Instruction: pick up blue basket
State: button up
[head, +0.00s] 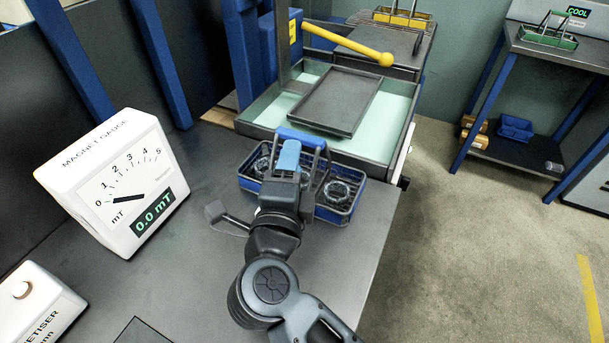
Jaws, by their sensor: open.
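The blue basket (340,214) stands upright on the dark bench, just in front of the machine's tray. It is a wire basket with a raised blue handle (300,138) across its middle, and dark round ring parts lie in its left and right halves. My gripper (288,158) is over the middle of the basket, close to the handle. Its jaws are open. My gripper and wrist hide the basket's middle and front, and I cannot tell whether the fingers touch the handle.
A white magnet gauge (112,185) reading 0.0 mT stands left on the bench (195,270). Behind the basket is a dark plate (345,100) in a pale tray, with a yellow lever (350,45) above. A yellow basket (402,18) and a green basket (548,38) stand farther back. Floor is open at right.

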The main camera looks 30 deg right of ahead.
aim_at(300, 135)
jog(key=p+x, duration=0.1)
jog(key=x, duration=0.6)
jog(key=shift+d, duration=0.25)
jog(key=shift+c, duration=0.5)
grip_shut()
dwell(0.6)
